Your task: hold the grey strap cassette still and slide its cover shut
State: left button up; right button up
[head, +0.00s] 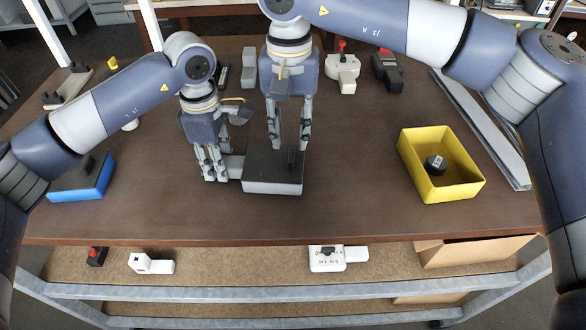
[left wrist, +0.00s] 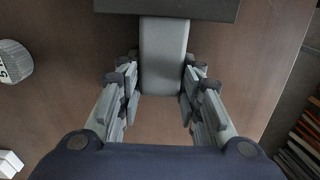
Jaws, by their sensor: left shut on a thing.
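The grey strap cassette (head: 272,187) sits near the table's front edge, a light grey box with a dark cover (head: 262,164) on top. A small dark upright grip (head: 291,158) stands on the cover's right part. A grey block-like end (head: 236,162) sticks out on the cassette's left side. My left gripper (head: 217,176) is shut on this end; in the left wrist view the end (left wrist: 165,60) lies between the fingers (left wrist: 160,88). My right gripper (head: 290,144) points down over the cover, its fingers spread apart near the upright grip. Whether they touch it is unclear.
A yellow bin (head: 455,187) with a dark round piece (head: 436,163) stands at right. A blue tray (head: 98,190) is at left. Long grey profiles (head: 485,130) lie along the right edge. White (head: 343,72) and black (head: 387,72) devices stand at the back.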

aim_at(290, 154)
jog(key=shift+r, duration=0.4)
pick_arm(q)
jog(key=o, duration=1.2)
jog(key=shift+o, duration=0.2)
jog(key=shift+r+p, duration=1.45)
jog(key=shift+r, duration=2.05)
pick_arm(e)
jog(key=shift+r, duration=1.4)
